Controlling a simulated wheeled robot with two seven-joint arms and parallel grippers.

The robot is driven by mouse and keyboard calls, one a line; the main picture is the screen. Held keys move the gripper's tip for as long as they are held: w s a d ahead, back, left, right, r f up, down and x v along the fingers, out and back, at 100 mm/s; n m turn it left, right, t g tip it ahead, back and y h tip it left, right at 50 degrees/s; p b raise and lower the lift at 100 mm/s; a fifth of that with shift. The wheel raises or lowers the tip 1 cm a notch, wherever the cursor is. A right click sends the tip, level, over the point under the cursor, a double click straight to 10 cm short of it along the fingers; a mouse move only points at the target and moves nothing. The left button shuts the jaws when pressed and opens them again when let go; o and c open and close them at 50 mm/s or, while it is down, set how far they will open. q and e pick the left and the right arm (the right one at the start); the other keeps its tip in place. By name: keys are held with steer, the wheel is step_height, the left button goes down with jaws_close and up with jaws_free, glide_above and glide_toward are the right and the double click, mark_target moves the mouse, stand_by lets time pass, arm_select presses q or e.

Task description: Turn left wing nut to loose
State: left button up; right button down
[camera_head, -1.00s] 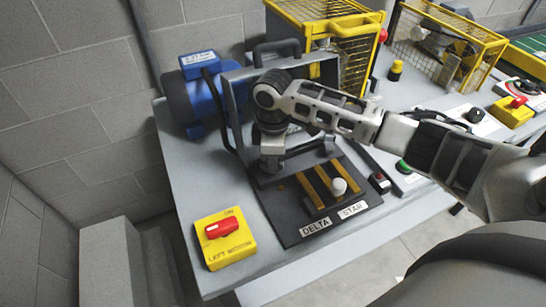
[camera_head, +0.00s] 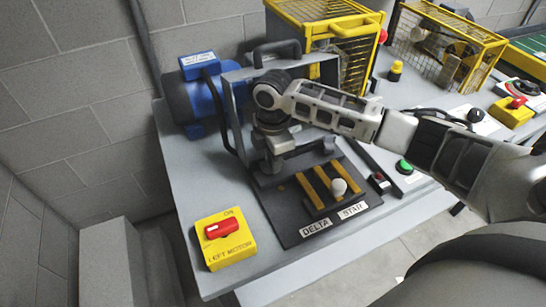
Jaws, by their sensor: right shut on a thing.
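My right gripper (camera_head: 272,164) is down at the back left of the dark terminal board (camera_head: 285,215), in front of the grey open frame (camera_head: 233,115). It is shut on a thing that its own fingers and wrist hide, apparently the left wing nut. The nut's wings and angle cannot be made out. My left gripper is out of view.
A yellow LEFT MOTOR box (camera_head: 232,249) with a red switch (camera_head: 221,228) stands at the front left. A blue motor (camera_head: 190,100) is behind the frame. A yellow cage (camera_head: 356,65) stands behind my arm. The grey bench is clear between box and motor.

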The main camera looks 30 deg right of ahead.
steer(key=shift+w, duration=0.1)
steer(key=c, duration=1.2)
jaws_free()
steer(key=shift+c, duration=0.2)
steer(key=shift+r, duration=0.1)
step_height(320, 180, up, 16)
steer(key=shift+b, duration=0.35)
